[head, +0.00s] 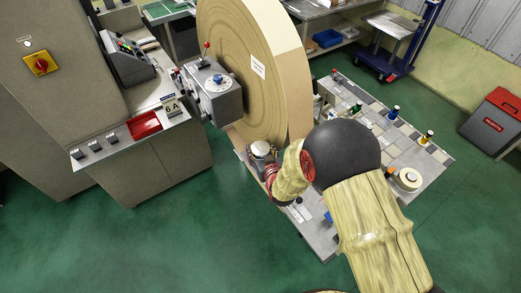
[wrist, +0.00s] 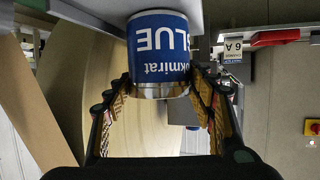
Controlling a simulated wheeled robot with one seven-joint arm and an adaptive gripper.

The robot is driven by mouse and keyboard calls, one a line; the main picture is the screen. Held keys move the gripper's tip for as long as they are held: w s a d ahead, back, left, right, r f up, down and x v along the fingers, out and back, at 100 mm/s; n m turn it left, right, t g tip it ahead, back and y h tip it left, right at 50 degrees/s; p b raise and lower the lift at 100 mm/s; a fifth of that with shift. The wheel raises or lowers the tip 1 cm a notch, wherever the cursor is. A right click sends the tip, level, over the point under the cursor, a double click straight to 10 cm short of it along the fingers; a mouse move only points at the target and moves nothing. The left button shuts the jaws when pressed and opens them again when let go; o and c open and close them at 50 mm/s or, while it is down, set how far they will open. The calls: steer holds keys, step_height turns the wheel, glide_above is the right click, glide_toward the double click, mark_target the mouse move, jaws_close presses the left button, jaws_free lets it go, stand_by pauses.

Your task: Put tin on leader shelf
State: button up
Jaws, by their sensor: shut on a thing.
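The tin (wrist: 158,50) is blue with white lettering and a silver rim. It sits between the two fingers of my gripper (wrist: 160,88) in the wrist view, and both fingers press on its sides. In the head view the tin's pale top (head: 261,148) shows beside the lower part of the big roll, with my gripper (head: 269,166) at it. A grey surface (wrist: 82,12) lies along the tin's far end in the wrist view; I cannot tell whether they touch. I cannot tell which surface is the leader shelf.
A huge tan roll (head: 235,60) stands behind my gripper. A grey control box (head: 215,95) and a console with a red tray (head: 144,125) are to the left. A tiled table (head: 400,150) with several small spools is to the right. Green floor is clear at lower left.

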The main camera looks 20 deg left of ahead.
steer(key=shift+r, duration=0.1)
steer(key=o, duration=1.5)
steer(key=shift+f, duration=0.2)
steer(key=shift+r, duration=0.15)
steer(key=shift+s+d+r, duration=0.15)
steer(key=shift+s, duration=0.1)
steer(key=v, duration=1.1)
steer(key=shift+s+d, duration=0.15)
steer(key=shift+s, duration=0.1)
steer(key=shift+r, duration=0.1)
